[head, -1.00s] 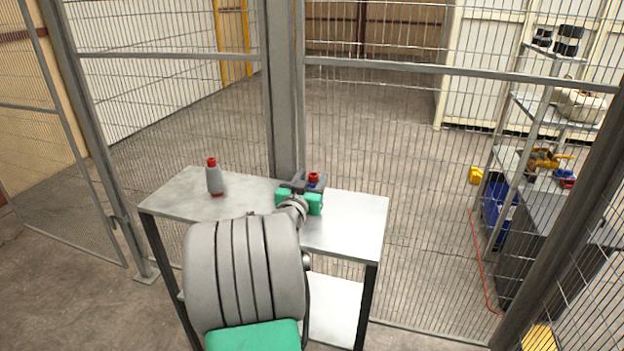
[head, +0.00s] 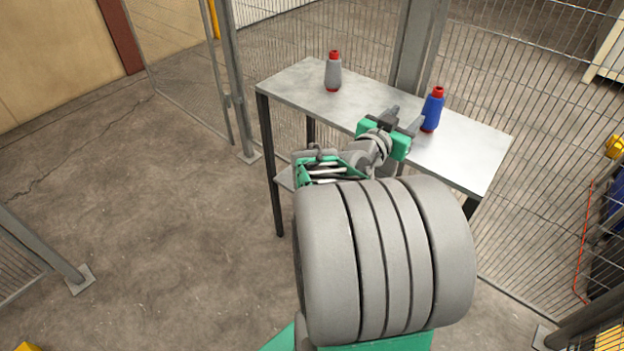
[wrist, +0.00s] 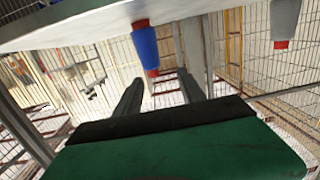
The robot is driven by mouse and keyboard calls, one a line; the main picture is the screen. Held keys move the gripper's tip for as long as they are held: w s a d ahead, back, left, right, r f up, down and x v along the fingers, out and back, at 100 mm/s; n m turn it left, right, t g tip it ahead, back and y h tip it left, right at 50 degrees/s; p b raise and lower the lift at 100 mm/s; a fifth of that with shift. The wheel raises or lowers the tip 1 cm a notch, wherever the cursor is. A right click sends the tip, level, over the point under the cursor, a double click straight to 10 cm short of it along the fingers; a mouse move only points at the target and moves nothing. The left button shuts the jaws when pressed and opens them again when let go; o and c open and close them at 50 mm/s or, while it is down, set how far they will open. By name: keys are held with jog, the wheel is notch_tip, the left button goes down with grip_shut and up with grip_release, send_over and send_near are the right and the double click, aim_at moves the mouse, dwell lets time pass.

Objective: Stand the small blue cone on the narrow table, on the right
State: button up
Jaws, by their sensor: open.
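The small blue cone (head: 433,112), with a red tip and red base edge, stands upright on the right part of the narrow table (head: 300,82). The wrist view shows the blue cone (wrist: 145,46) upside down, beyond my fingers. My gripper (head: 404,119) is open and empty, just to the left and near side of the cone, with a small gap visible. In the wrist view my two fingers (wrist: 162,84) are spread apart with nothing between them.
A grey cone (head: 333,73) with a red tip stands on the left part of the table; it also shows in the wrist view (wrist: 285,20). A mesh fence (head: 530,70) and a grey post (head: 412,50) stand close behind the table. The table's right end is clear.

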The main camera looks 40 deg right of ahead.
jog(key=w+a+f+n+t+y, duration=0.2)
jog(key=w+a+f+n+y, duration=0.3)
jog(key=w+a+f, duration=0.5)
jog(key=a+f+n+y, duration=0.2)
jog(key=a+y, duration=0.2)
jog(key=a, duration=0.6)
jog(key=a+f+n+y, duration=0.2)
jog(key=a+n+y, duration=0.15)
jog(key=a, duration=0.65)
jog(key=s+a+n+g+y, duration=0.1)
jog(key=s+a+n+y, duration=0.1)
jog(key=a, duration=0.4)
jog(key=s+a+n+g+y, duration=0.2)
jog(key=s+a+n, duration=0.1)
jog(key=a, duration=0.4)
jog(key=shift+s+a+f+n, duration=0.3)
jog(key=shift+s+f+n, duration=0.1)
jog(key=shift+s, duration=0.25)
